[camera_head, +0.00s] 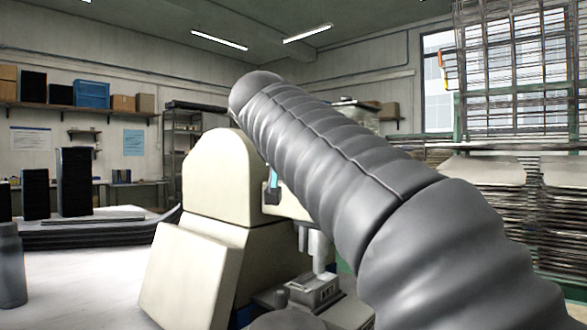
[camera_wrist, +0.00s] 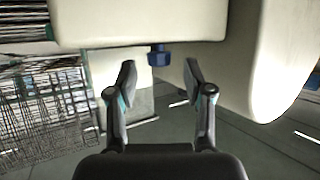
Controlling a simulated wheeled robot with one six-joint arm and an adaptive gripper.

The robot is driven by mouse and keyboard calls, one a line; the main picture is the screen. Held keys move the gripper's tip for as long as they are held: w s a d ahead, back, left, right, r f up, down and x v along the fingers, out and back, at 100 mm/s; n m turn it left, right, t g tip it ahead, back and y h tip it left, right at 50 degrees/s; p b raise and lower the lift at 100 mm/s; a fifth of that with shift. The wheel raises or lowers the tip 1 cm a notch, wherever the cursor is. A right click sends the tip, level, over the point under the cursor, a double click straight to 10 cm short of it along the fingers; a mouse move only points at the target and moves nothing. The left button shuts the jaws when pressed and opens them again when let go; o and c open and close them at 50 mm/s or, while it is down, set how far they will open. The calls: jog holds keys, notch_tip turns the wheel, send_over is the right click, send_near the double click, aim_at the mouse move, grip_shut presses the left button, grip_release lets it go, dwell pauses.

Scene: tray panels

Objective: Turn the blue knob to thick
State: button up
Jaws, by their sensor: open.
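The blue knob (camera_wrist: 160,56) sticks out from the edge of a cream machine body (camera_wrist: 140,22) in the wrist view. My gripper (camera_wrist: 159,76) is open, with one dark finger on each side of the knob's line. The knob shows between and just beyond the fingertips, and nothing is held. I cannot tell whether the fingers touch it, and no thick mark is readable. In the head view the cream machine (camera_head: 215,180) stands behind my grey ribbed arm, which hides most of the gripper. A small blue-teal bit shows beside the machine, too small to identify.
A pale worktop (camera_head: 75,275) carries black upright blocks (camera_head: 74,182) at the left. Wire racks (camera_head: 515,75) and stacked trays (camera_head: 490,210) stand at the right. A large cream machine part (camera_wrist: 275,60) lies close to the gripper's right in the wrist view.

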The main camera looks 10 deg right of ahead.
jog(key=v, duration=1)
jog(key=shift+s, duration=0.3)
jog(key=shift+a, duration=0.15)
